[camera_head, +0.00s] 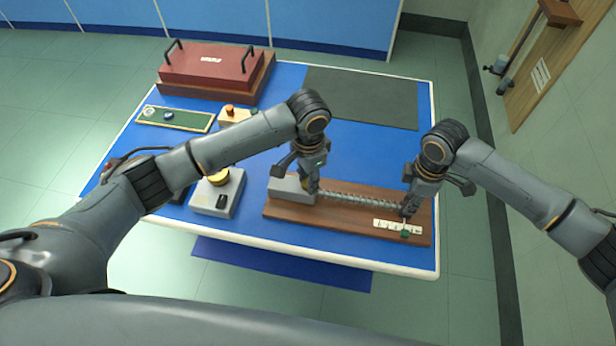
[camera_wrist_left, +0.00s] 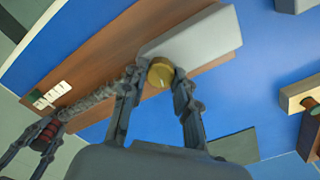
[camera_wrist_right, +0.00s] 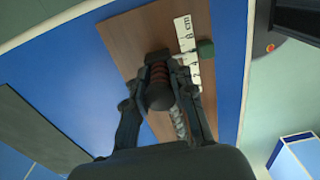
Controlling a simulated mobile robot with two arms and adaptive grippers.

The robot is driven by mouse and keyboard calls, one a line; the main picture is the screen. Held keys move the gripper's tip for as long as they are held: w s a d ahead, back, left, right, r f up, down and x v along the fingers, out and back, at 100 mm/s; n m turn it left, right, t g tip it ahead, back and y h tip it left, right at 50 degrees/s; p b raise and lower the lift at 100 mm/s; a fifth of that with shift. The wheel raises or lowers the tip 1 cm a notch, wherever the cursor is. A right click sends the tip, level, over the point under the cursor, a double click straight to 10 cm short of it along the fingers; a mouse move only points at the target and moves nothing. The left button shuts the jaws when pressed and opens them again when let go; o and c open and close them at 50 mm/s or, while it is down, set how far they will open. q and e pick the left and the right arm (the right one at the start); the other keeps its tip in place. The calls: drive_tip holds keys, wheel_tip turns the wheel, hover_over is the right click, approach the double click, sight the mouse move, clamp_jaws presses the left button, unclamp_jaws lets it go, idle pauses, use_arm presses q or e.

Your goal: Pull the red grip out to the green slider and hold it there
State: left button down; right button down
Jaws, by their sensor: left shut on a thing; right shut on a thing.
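My left gripper (camera_head: 311,188) is shut on the brass knob (camera_wrist_left: 160,72) of the grey block (camera_head: 288,189), at the left end of the wooden board (camera_head: 283,211). A coil spring (camera_head: 357,199) runs from there to the right, stretched, with its coils apart. My right gripper (camera_head: 408,210) is shut on the ribbed red grip (camera_wrist_right: 158,75) at the spring's far end. The white centimetre scale (camera_head: 390,225) lies beside the grip, with the green slider (camera_head: 405,234) at its outer edge. The grip is near the slider's position; I cannot tell if they line up exactly.
A grey box with a yellow button (camera_head: 218,178) stands left of the board. A red case (camera_head: 210,68), a green strip (camera_head: 175,119) and a dark mat (camera_head: 362,96) lie farther back on the blue table. The table's front edge (camera_head: 300,261) is close to the board.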

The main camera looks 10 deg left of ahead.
use_arm(q)
drive_tip(key=m, duration=0.6)
idle(0.6)
drive_tip(key=c, duration=1)
unclamp_jaws()
drive_tip(key=shift+a, duration=0.1)
wheel_tip(320, 180, up, 12)
drive_tip(key=shift+r, duration=0.1)
